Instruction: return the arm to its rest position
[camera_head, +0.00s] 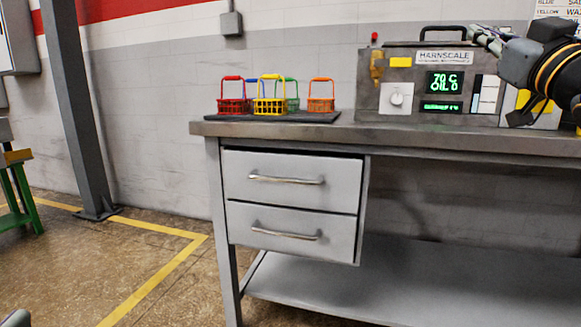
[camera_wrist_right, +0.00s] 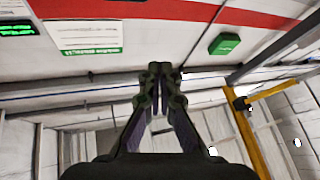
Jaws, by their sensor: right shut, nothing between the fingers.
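My right arm (camera_head: 545,75) comes in from the right edge in the head view, raised in front of the furnace. Its gripper (camera_head: 480,35) points left at the level of the furnace's top right. In the right wrist view the two fingers of the right gripper (camera_wrist_right: 159,72) are together at the tips, with nothing between them. My left gripper does not show.
The furnace (camera_head: 430,58) with green displays stands on a grey workbench (camera_head: 430,138). Red, yellow, green and orange baskets (camera_head: 321,104) stand on a dark mat at the bench's left. Two drawers (camera_head: 290,180) below are shut. A grey post (camera_head: 78,110) stands left; floor between is clear.

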